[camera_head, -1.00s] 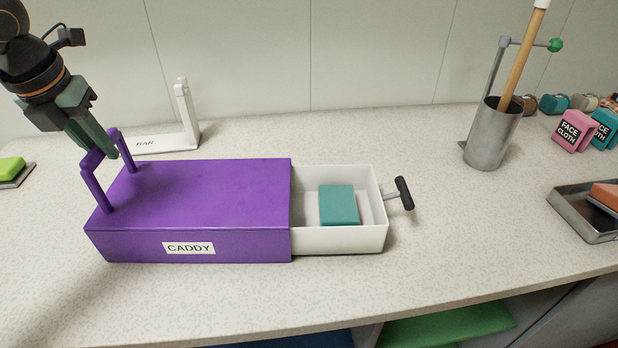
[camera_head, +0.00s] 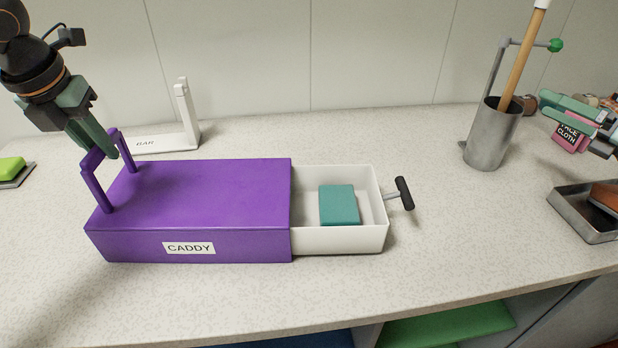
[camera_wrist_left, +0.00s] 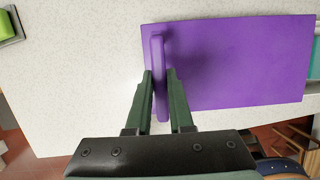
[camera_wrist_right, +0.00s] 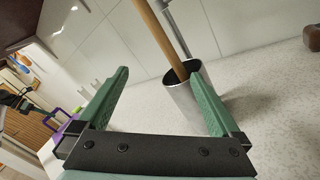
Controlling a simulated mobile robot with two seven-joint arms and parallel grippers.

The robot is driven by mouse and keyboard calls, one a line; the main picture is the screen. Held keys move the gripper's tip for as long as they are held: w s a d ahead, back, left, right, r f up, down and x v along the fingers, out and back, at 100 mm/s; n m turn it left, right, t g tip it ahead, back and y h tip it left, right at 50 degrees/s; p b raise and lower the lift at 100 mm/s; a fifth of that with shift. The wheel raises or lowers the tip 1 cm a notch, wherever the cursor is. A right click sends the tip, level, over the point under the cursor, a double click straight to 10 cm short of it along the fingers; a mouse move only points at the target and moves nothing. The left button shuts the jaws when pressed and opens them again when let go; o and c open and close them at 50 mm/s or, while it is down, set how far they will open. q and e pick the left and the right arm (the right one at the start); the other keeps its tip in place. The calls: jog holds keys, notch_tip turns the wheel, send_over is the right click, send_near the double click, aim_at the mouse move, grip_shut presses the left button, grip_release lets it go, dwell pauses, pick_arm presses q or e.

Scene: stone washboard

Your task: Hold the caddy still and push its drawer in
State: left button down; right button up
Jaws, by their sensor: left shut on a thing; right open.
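The purple caddy (camera_head: 200,200) lies on the speckled counter with its label facing front. Its white drawer (camera_head: 340,240) stands out to the right, with a teal block (camera_head: 339,205) inside and a black T-shaped handle (camera_head: 404,193) on its end. My left gripper (camera_head: 112,152) is shut on the caddy's purple handle (camera_head: 92,185) at the left end; the left wrist view shows the handle bar (camera_wrist_left: 159,75) between both fingers. My right gripper (camera_head: 575,115) is open and empty at the far right, well away from the drawer handle.
A metal cup (camera_head: 492,135) with a wooden stick stands between the drawer and my right gripper; it also shows in the right wrist view (camera_wrist_right: 188,98). A metal tray (camera_head: 580,215) and a pink face cloth box (camera_head: 568,138) are at right. A white stand (camera_head: 187,115) is behind the caddy. Counter in front is clear.

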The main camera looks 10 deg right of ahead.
jog(key=s+a+f+n+g+y, duration=0.1)
jog(key=a+f+n+g+y, duration=0.1)
jog(key=a+n+g, duration=0.3)
jog(key=s+a+f+n+g+y, duration=0.2)
jog(key=a+n+g+y, duration=0.1)
jog(key=a+n, duration=0.4)
jog(key=n+g, duration=0.7)
send_near(406, 189)
jog(key=x, duration=1)
jog(key=shift+f, duration=0.2)
jog(key=shift+c, duration=0.4)
grip_shut()
